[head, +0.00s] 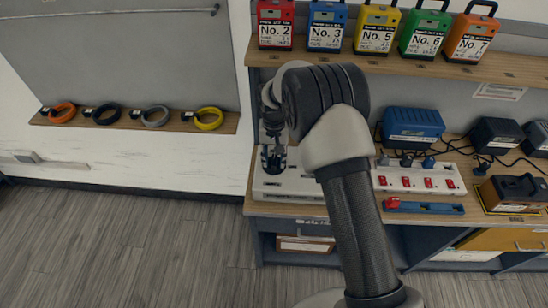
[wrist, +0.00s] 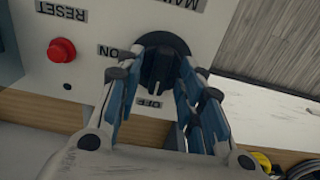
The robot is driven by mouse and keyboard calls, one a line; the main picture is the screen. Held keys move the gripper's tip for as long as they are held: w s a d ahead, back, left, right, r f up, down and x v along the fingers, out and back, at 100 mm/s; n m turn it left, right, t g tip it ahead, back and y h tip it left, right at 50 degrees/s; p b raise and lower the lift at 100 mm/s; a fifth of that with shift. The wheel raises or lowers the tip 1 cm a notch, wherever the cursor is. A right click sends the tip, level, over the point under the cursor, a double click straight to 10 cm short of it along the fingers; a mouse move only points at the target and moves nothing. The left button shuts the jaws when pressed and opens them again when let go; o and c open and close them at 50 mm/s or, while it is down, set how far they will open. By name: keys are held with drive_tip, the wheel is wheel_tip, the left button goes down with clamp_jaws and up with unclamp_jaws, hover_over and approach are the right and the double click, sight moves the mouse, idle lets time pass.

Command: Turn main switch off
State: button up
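The main switch (wrist: 158,68) is a black round knob with a raised grip bar, on a light panel (wrist: 95,20) that appears upside down in the wrist view. Its ON label is to the left of the knob and its OFF label below it; the bar runs roughly up and down the picture, its lower end near OFF. My gripper (wrist: 162,58) has its blue-padded fingers on either side of the bar, apart, with a gap showing on the left. Contact on the right is unclear. In the head view, my gripper (head: 273,160) is over the white box (head: 290,187), and the knob is hidden.
A red RESET button (wrist: 61,50) is beside the knob on the panel. To the right of my arm are a white power strip (head: 445,178) and a blue charger (head: 413,125). Numbered battery packs (head: 376,28) stand on the shelf above. Several coiled cables (head: 155,115) lie on the left ledge.

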sight(274, 160)
wheel_tip(274, 160, up, 11)
drive_tip(key=shift+r, duration=0.2)
idle(0.5)
